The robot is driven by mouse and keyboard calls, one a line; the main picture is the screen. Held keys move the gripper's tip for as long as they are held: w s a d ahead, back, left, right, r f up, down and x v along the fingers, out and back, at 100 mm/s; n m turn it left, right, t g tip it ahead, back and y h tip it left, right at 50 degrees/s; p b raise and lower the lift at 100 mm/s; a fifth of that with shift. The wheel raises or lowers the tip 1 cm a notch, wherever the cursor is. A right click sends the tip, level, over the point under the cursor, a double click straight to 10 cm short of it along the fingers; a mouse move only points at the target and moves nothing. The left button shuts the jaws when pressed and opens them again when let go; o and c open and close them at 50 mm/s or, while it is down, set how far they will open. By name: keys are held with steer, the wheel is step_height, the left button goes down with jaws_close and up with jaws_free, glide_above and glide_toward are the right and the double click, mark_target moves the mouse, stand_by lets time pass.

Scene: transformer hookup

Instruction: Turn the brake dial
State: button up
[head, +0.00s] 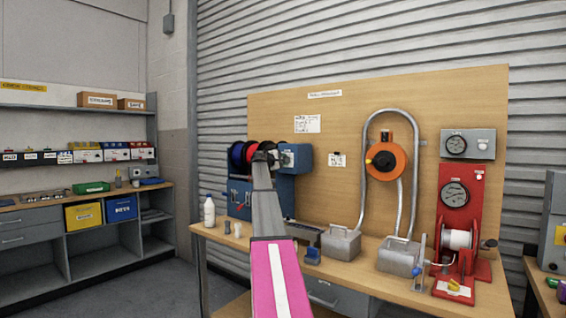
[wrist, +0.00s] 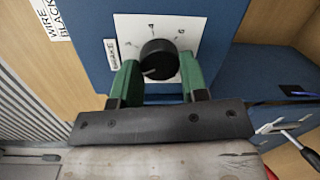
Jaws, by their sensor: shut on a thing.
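The brake dial (wrist: 157,58) is a round black knob with a pale pointer line. It sits on a white plate (wrist: 128,24) with numbers around it, on the face of a blue box (wrist: 90,45). A small label beside the plate seems to read BRAKE. My gripper (wrist: 160,70) has its green fingers on either side of the knob, shut on it. The pointer line points to the lower left in the wrist view. In the head view my gripper (head: 272,156) is at the blue box (head: 297,158) and the dial is hard to make out.
Red, blue and black wire spools (head: 240,152) sit left of my gripper on the blue machine. The workbench (head: 345,275) below holds a white bottle (head: 209,210), grey metal boxes (head: 341,242) and a red winding stand (head: 463,200). An orange reel (head: 386,160) hangs on the wooden board.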

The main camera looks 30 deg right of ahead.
steer(key=o, duration=0.9)
steer(key=v, duration=1)
steer(key=shift+s+a, duration=0.15)
steer(key=shift+a, duration=0.2)
steer(key=shift+f, duration=0.1)
